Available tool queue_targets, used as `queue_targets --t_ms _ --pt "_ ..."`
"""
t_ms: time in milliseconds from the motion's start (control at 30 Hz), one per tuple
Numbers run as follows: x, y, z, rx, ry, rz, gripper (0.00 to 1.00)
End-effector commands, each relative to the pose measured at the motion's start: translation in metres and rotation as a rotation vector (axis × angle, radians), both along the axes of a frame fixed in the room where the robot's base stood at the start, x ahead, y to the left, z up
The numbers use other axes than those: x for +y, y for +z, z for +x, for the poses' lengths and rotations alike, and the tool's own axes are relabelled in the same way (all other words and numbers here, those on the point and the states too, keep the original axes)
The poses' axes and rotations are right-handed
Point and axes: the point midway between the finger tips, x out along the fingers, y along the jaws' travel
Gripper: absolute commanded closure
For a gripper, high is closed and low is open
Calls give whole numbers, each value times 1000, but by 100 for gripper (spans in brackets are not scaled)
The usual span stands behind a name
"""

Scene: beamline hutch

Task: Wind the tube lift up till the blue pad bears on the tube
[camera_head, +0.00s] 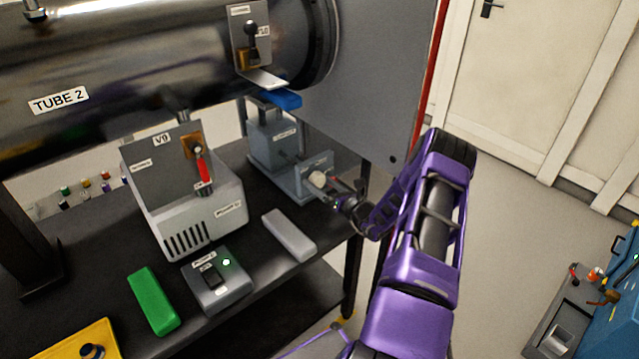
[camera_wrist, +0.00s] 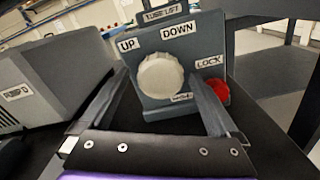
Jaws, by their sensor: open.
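The tube lift (camera_head: 272,139) is a grey unit on the black bench, under the large dark tube (camera_head: 150,50) labelled TUBE 2. Its blue pad (camera_head: 281,99) sits just below the tube; I cannot tell whether they touch. In the wrist view the lift's front panel (camera_wrist: 150,45) carries a round cream knob (camera_wrist: 160,77) under UP and DOWN labels. A red lock knob (camera_wrist: 217,92) is to its right under LOCK. My gripper (camera_wrist: 158,105) is open, with one finger each side of the cream knob. The head view shows my gripper (camera_head: 338,197) in front of the panel.
A grey pump box (camera_head: 190,215) with valve V9 stands left of the lift. A grey bar (camera_head: 289,235), a switch box (camera_head: 218,280) with a green light, and a green block (camera_head: 153,300) lie on the bench. Open floor is at the right.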

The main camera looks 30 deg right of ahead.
Motion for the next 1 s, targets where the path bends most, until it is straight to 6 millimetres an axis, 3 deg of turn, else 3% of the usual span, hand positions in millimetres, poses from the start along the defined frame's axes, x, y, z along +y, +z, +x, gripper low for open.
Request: queue_targets --t_ms 400,867,1000 --pt "1 0 8 -1 -1 0 6" --pt "1 0 8 0 0 0 88" --pt "1 -1 8 -4 -1 -28 88"
